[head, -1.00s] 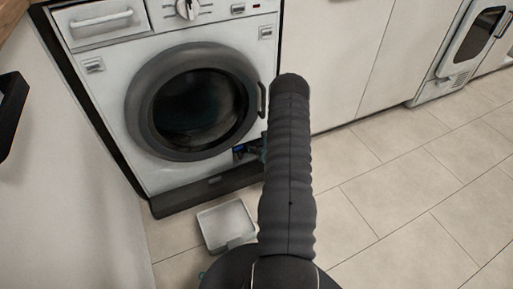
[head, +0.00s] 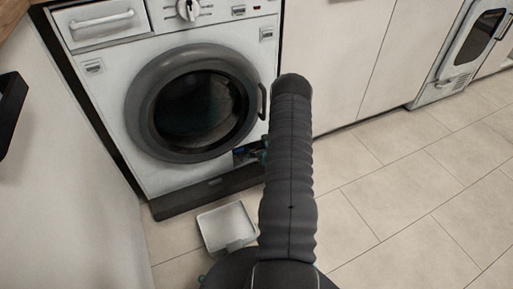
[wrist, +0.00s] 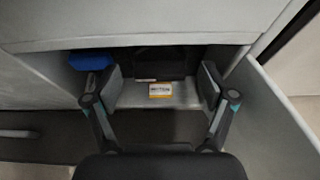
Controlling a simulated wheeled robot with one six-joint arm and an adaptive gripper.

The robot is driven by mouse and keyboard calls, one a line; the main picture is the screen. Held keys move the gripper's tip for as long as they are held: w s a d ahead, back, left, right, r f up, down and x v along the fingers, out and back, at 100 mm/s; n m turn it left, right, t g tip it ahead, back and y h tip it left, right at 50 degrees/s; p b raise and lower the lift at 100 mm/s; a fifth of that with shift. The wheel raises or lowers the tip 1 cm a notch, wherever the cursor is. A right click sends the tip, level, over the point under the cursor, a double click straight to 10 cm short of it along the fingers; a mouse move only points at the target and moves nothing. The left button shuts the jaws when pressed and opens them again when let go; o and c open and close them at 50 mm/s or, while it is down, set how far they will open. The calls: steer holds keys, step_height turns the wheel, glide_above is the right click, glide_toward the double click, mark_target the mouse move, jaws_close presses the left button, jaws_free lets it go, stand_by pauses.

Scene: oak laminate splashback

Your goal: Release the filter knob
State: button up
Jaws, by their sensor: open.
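My gripper (wrist: 161,87) is open in the wrist view, with one finger on each side of the low service opening of the washing machine (head: 125,140). Nothing is clamped between the fingers. A blue part (wrist: 90,61) sits at the left of the opening, outside the left finger; it also shows small in the head view (head: 239,152). A dark block (wrist: 165,64) lies in shadow at the back, between the fingers. I cannot tell for certain which of these is the filter knob. In the head view my arm hides most of the gripper.
A small label (wrist: 160,90) shows inside the opening. An open flap (wrist: 280,125) stands at the right in the wrist view. A shallow white tray (head: 226,226) lies on the floor before the machine. Cabinet fronts (head: 330,60) stand to the right; the tiled floor (head: 410,200) there is clear.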

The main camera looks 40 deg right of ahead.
steer(key=v, duration=1)
steer(key=shift+s, duration=0.4)
steer(key=shift+a, duration=0.1)
